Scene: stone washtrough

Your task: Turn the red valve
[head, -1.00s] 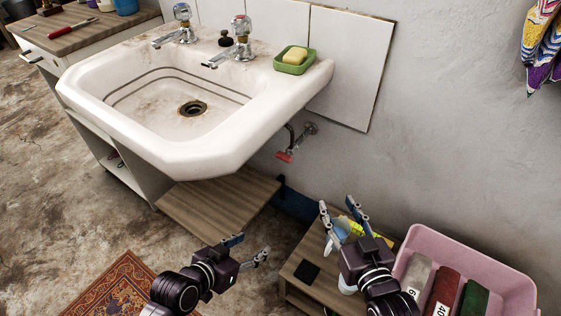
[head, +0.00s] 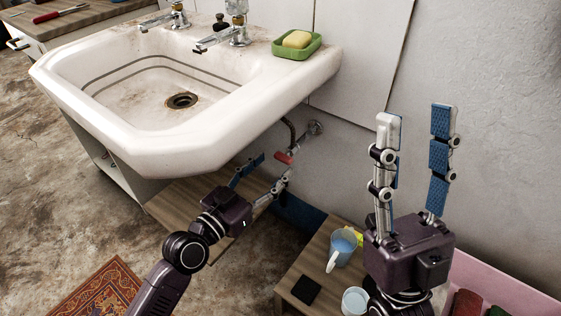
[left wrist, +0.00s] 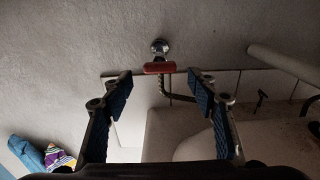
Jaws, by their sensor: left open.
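The red valve (head: 285,157) is a small red handle on a metal fitting on the wall, below the right end of the sink. In the left wrist view the red valve (left wrist: 160,67) lies across the middle, just beyond and between my fingertips. My left gripper (head: 272,167) is open and empty, its fingertips close to the valve in the head view. It also shows open in the left wrist view (left wrist: 198,80). My right gripper (head: 415,112) is raised upright at the right, its fingers spread and empty, well away from the valve.
The white sink (head: 120,135) hangs above and left of the valve, close over my left gripper. A soap dish (head: 297,47) sits on its edge. A wooden stand (head: 297,270) with a blue mug (head: 343,250) is below. A pink bin (head: 500,283) is at right.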

